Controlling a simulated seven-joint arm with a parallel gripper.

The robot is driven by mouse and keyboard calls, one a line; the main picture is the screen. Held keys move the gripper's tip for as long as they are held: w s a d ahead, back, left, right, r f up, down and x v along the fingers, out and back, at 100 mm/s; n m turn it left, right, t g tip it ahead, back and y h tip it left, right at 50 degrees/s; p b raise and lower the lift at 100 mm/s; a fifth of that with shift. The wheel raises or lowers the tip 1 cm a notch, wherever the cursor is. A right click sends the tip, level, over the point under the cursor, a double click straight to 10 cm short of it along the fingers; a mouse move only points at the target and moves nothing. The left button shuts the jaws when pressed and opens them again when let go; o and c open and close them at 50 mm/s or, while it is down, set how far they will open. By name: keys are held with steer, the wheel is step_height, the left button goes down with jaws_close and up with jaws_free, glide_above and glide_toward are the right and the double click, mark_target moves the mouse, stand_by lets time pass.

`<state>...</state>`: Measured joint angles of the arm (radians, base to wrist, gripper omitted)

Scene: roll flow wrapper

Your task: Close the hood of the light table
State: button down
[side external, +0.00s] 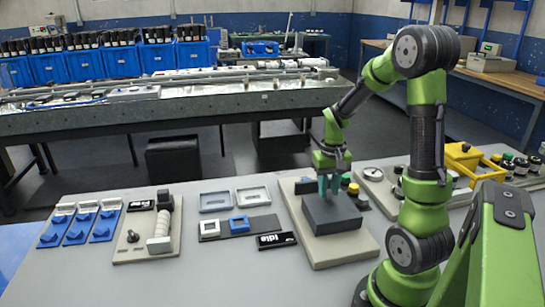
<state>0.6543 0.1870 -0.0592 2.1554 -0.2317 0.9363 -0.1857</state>
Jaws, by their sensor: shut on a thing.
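The light table appears to be the beige base plate (343,252) with a dark grey, box-like hood (331,213) on it, in front of my arm. The hood looks low on the plate; I cannot tell whether it is fully down. My gripper (329,190) points down at the hood's far upper edge. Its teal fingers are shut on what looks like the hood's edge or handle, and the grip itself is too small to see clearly.
Blue switches (82,227) are farther left. Right are a gauge panel (373,175) and a yellow box (462,157). A conveyor (180,105) stands behind.

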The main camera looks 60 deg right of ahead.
steer(key=w+d, duration=0.4)
steer(key=shift+w+d+r, duration=0.1)
steer(key=shift+w+d, duration=0.3)
steer(key=c, duration=0.9)
jaws_free()
steer(key=shift+a, duration=0.1)
steer(key=shift+s, duration=0.1)
step_height(320, 180, up, 17)
steer(key=shift+f, duration=0.1)
